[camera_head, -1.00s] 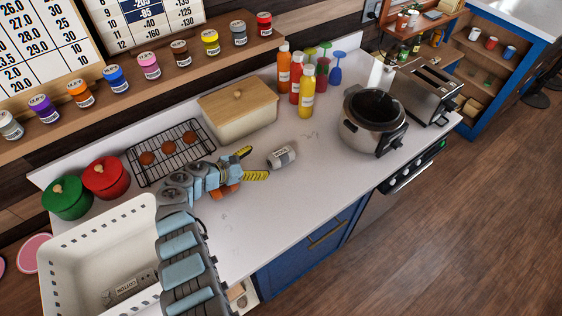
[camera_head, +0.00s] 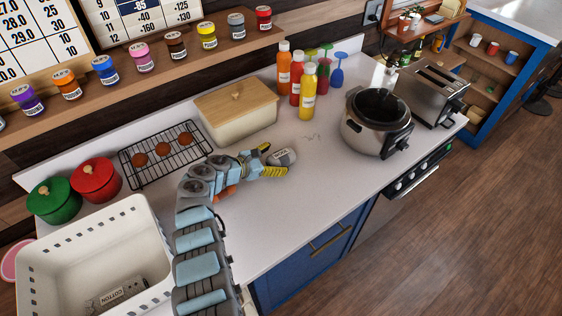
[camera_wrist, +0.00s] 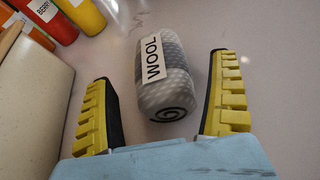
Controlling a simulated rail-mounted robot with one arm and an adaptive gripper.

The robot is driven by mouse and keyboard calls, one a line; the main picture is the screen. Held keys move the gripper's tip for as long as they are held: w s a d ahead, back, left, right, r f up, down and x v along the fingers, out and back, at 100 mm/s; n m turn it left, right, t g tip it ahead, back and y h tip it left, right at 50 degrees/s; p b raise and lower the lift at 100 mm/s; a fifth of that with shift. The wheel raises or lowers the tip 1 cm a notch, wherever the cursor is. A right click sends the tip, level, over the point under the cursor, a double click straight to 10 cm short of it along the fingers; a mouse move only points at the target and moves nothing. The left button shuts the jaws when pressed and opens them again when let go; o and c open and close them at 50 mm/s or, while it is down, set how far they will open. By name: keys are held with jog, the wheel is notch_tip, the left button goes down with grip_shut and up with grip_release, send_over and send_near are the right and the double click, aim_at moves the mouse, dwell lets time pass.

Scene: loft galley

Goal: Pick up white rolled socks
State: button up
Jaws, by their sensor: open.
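A rolled pair of socks (camera_head: 284,156), light grey-white with a darker band and a "WOOL" label, lies on the white counter. In the wrist view the roll (camera_wrist: 166,85) shows a dark spiral on its near end. My gripper (camera_head: 266,160) is open at the roll's left end, low over the counter. In the wrist view my gripper's (camera_wrist: 161,72) yellow-padded fingers stand on either side of the roll, with a visible gap on each side. Another grey roll labelled "COTTON" (camera_head: 120,292) lies in the white basket (camera_head: 100,238); my arm passes beside the basket.
A cream bread box (camera_head: 238,122) and sauce bottles (camera_head: 307,92) stand behind the roll. A wire rack (camera_head: 160,156) with round brown items and red (camera_head: 96,182) and green pots are left. A slow cooker (camera_head: 376,125) stands right. Counter in front is clear.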

aim_at(284, 157)
jog(key=b+x, duration=0.3)
jog(key=shift+w+d+f, duration=0.1)
jog(key=shift+d+f, duration=0.1)
jog(key=shift+f, duration=0.05)
jog(key=shift+w+d+b, duration=0.15)
jog(key=shift+d+b, duration=0.15)
jog(key=shift+r, duration=0.1)
jog(key=c, duration=1.3)
